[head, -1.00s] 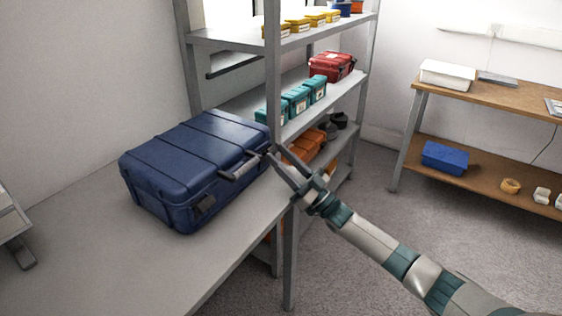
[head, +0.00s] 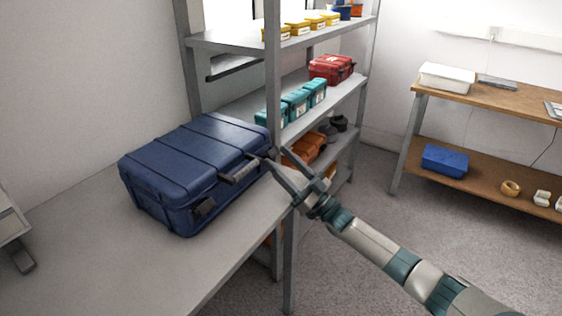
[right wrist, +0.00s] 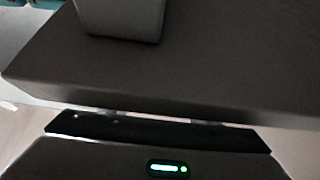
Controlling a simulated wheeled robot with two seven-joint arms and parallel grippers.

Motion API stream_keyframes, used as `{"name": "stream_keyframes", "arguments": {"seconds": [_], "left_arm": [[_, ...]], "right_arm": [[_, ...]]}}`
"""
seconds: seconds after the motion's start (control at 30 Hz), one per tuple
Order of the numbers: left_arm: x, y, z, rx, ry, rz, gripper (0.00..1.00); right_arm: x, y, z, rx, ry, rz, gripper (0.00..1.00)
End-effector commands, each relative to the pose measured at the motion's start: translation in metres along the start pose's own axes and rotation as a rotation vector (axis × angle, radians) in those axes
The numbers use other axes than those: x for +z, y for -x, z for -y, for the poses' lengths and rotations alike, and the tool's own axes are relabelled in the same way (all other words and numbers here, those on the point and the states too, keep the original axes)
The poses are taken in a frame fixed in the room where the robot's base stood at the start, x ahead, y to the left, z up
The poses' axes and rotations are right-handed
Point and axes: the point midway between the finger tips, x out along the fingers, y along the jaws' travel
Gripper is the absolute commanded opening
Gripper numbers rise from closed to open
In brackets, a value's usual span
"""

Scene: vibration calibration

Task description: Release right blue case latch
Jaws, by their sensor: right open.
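The closed dark blue case (head: 165,170) lies flat on the grey table, with its handle (head: 240,171) on the front side. A dark latch (head: 202,209) shows left of the handle. The right latch cannot be made out; my right gripper's fingertips are in front of that end of the case. My right gripper (head: 276,155) is open and empty at the case's right front corner. Whether a finger touches the case cannot be told. My left gripper is out of view.
The grey table (head: 110,255) is bare in front of the case. A metal shelf rack (head: 275,70) with teal boxes (head: 296,102) and a red case (head: 331,69) stands close behind my right gripper. A wooden bench (head: 500,96) stands farther right.

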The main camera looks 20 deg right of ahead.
Motion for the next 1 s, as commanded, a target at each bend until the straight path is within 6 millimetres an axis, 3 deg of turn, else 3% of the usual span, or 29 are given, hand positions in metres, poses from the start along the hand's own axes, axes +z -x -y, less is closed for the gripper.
{"name": "stream_keyframes", "arguments": {"seconds": [0.27,0.8,1.0], "left_arm": [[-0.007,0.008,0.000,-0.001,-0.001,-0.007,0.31],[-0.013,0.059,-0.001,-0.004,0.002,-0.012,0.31],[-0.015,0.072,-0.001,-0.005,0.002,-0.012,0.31]], "right_arm": [[0.002,0.030,0.000,0.001,0.000,0.003,0.55],[0.002,0.136,0.000,0.001,0.000,0.003,0.55],[0.001,0.162,0.000,0.001,0.000,0.002,0.55]]}}
